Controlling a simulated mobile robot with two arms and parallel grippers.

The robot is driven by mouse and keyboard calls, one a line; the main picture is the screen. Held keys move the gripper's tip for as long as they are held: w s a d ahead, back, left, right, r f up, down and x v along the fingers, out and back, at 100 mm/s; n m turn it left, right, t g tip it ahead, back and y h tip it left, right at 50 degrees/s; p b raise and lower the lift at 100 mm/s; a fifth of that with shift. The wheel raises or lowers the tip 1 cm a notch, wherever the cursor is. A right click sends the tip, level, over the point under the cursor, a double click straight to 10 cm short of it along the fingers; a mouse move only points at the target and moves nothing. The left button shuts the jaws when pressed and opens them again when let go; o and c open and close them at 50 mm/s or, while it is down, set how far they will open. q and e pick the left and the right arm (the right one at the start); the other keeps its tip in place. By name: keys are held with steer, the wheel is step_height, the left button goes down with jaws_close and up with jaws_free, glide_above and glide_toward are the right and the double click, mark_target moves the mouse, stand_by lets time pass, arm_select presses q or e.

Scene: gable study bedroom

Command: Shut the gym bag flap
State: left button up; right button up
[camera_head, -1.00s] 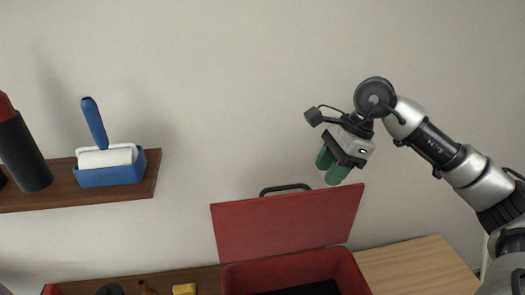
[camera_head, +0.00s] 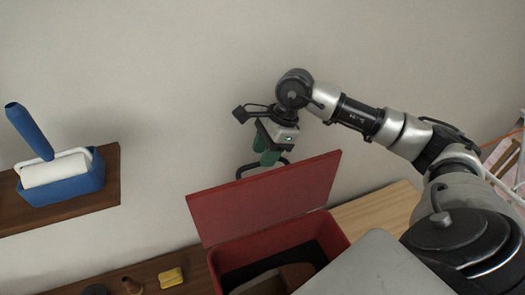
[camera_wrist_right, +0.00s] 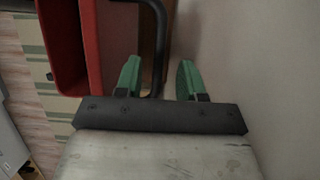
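The gym bag is a red box-like bag (camera_head: 222,262) with a dark inside, standing on a wooden surface. Its red flap (camera_head: 262,200) stands up open at the back, with a black handle (camera_head: 247,169) on its top edge. My right gripper (camera_head: 266,152) has green fingers and is just above and behind the flap's top edge, by the handle. In the right wrist view, the fingers (camera_wrist_right: 158,80) are apart, and the black handle (camera_wrist_right: 160,45) runs between them, nearer the left finger. I cannot tell whether they touch it. My left gripper is not in view.
A wall shelf (camera_head: 95,203) at left holds a blue tray with a paint roller (camera_head: 55,170). A yellow block (camera_head: 171,277) and small dark items lie left of the bag. Bare light wood (camera_head: 375,212) lies to its right. The wall is close behind the flap.

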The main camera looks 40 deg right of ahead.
steer(key=shift+x, duration=0.8)
steer(key=shift+s, duration=0.15)
jaws_close()
